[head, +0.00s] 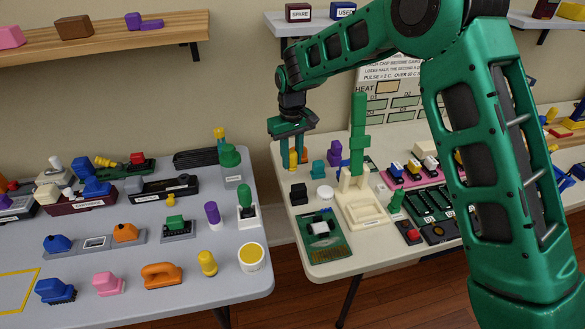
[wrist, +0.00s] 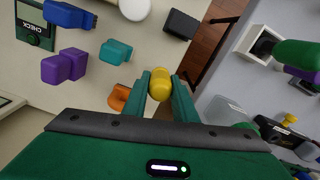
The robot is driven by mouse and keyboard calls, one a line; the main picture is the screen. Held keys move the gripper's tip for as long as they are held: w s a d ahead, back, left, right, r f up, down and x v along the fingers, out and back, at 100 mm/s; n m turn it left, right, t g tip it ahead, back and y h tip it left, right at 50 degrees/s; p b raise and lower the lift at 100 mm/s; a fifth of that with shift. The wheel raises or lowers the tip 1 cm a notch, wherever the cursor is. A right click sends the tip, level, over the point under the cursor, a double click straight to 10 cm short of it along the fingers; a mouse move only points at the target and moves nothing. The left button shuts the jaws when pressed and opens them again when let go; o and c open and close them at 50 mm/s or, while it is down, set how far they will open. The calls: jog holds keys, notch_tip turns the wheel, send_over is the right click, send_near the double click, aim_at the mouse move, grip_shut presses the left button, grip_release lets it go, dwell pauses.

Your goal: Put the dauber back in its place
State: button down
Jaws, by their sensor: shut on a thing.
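My gripper (head: 292,140) is over the back left corner of the right table in the head view, shut on a yellow rounded piece (head: 293,158) that looks like the dauber. In the wrist view the yellow dauber (wrist: 160,84) sits between the two fingers of my gripper (wrist: 160,92), its rounded end showing past them. An orange piece (wrist: 118,97) lies beside the left finger, apart from the dauber. Another yellow cylinder (head: 207,263) stands on the left table, near a white pot with a yellow top (head: 251,257). I cannot tell which spot is the dauber's place.
Near my gripper on the right table (head: 330,268) are a black block (head: 298,193), a teal piece (head: 319,169), a purple piece (head: 335,152) and a tall green post (head: 358,130). A gap separates it from the crowded left table (head: 190,292). Shelves hang above.

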aim_at(292, 167)
jog(key=shift+f, duration=1.95)
jog(key=shift+f, duration=0.1)
jog(key=c, duration=1.4)
grip_release()
jog(key=shift+c, duration=0.2)
notch_tip(292, 167, up, 12)
jog(key=shift+r, duration=0.1)
